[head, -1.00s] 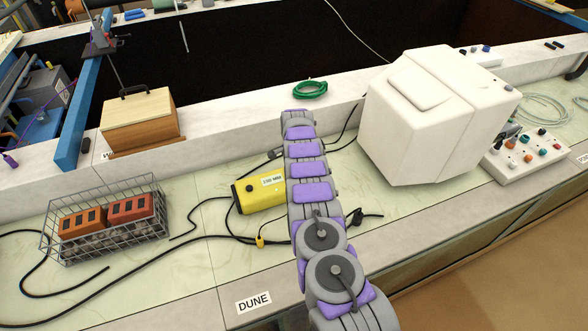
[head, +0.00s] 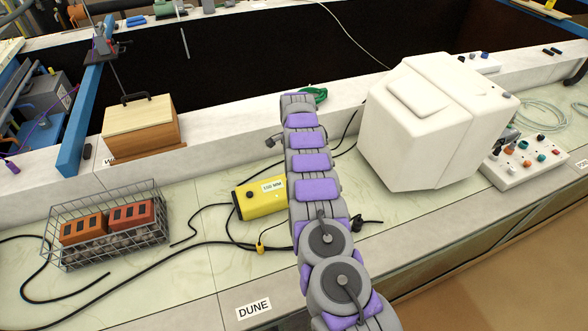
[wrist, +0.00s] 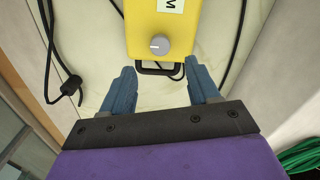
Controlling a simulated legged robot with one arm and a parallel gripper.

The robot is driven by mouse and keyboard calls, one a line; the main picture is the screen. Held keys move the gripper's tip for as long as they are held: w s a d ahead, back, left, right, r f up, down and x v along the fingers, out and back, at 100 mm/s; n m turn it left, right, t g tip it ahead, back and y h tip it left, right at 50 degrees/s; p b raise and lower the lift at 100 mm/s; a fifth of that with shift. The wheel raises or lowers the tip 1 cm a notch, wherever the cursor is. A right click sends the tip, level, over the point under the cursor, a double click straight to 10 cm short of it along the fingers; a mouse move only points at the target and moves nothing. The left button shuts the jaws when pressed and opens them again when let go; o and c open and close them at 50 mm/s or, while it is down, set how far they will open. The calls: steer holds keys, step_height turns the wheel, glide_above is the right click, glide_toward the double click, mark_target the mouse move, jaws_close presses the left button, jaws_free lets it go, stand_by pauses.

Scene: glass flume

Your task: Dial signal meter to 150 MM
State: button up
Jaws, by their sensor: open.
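The signal meter is a yellow box lying on the pale bench top in the head view (head: 262,205), partly hidden by my arm. Its label (head: 273,186) ends in "MM"; the number is too small to read surely. In the wrist view the yellow meter (wrist: 188,40) is at the top, with a grey round knob (wrist: 158,45) bearing a white mark. My gripper (wrist: 162,72) is open and empty, its blue fingers apart on either side below the knob, not touching it. In the head view my arm hides most of the gripper.
Black cables (head: 190,243) run across the bench around the meter. A wire basket (head: 108,247) with orange boxes stands left, a wooden box (head: 142,125) behind it. A large white housing (head: 425,125) stands right. A green coil (head: 318,95) lies on the back ledge.

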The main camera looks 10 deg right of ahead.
step_height(320, 180, up, 8)
steer(key=shift+r+p, duration=0.2)
steer(key=shift+p, duration=0.2)
steer(key=shift+r, duration=0.1)
steer(key=s+a+r+n+g+y+b, duration=0.15)
steer(key=s+r+n, duration=0.55)
steer(key=s+r, duration=1.3)
steer(key=s+d+f+n+b, duration=0.1)
steer(key=s+f+n, duration=0.2)
steer(key=s, duration=1.6)
steer(key=s+d+f+n+h+b, duration=0.1)
steer(key=s+f+n, duration=0.1)
steer(key=s, duration=1.7)
steer(key=shift+s+f+n, duration=0.15)
steer(key=shift+f+n, duration=0.25)
steer(key=shift+f, duration=0.4)
steer(key=shift+h, duration=0.25)
